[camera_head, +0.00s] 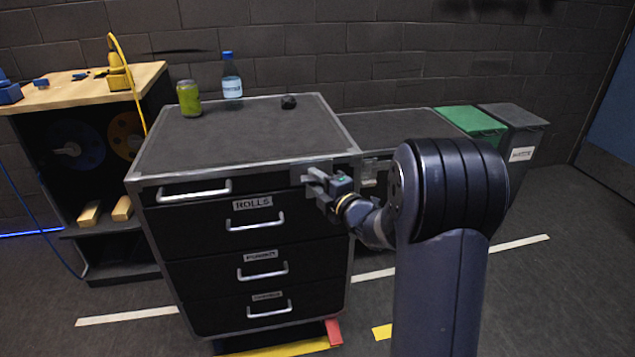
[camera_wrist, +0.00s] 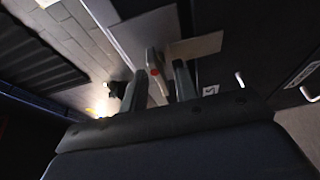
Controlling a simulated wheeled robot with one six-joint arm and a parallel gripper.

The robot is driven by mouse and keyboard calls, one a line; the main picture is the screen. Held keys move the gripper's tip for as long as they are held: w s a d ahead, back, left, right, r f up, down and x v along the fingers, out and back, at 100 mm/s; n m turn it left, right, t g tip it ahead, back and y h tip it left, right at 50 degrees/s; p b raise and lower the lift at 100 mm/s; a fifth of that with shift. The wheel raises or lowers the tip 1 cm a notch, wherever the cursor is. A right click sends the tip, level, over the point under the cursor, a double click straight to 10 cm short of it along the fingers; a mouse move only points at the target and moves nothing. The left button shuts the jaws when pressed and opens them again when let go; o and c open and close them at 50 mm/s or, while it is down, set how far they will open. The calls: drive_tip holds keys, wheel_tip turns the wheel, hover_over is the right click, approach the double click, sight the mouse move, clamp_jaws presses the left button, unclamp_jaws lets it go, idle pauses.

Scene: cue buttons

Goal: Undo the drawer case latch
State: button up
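The drawer case (camera_head: 205,282) is a dark cabinet with grey edges and several drawers with pale handles. My gripper (camera_head: 316,178) is at the upper right of its front, beside the top drawer (camera_head: 190,190). In the wrist view my gripper (camera_wrist: 160,88) is open, with a finger on each side of a pale grey latch lever (camera_wrist: 153,58) marked by a red dot. Gaps seem to show beside the lever; I cannot tell whether a finger touches it. A plate (camera_wrist: 196,46) is behind the fingers. In the head view my gripper hides most of the latch.
A green can (camera_head: 189,98), a blue-capped bottle (camera_head: 231,78) and a small black object (camera_head: 288,102) stand on the case top. A wooden-topped workbench (camera_head: 90,85) is at left. A lower grey unit (camera_head: 385,125) and green-lidded bin (camera_head: 470,120) stand at right.

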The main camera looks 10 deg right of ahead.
clamp_jaws()
drive_tip(key=shift+f+b, duration=0.15)
drive_tip(key=shift+b, duration=0.2)
drive_tip(key=shift+a+f+m+t+h+b, duration=0.1)
drive_tip(key=shift+m+t+h+b, duration=0.95)
drive_tip(key=shift+m+b, duration=2.55)
drive_tip(key=shift+a+f+m+t+h+b, duration=0.1)
drive_tip(key=shift+m+t+h+b, duration=1)
drive_tip(key=shift+m+b, duration=2.5)
drive_tip(key=shift+a+f+m+t+h+b, duration=0.1)
drive_tip(key=shift+m+t+h+b, duration=0.95)
drive_tip(key=shift+m+b, duration=2.5)
drive_tip(key=shift+m+g+h+p, duration=0.3)
drive_tip(key=shift+m, duration=0.35)
drive_tip(key=shift+o, duration=0.2)
unclamp_jaws()
drive_tip(key=shift+r, duration=0.1)
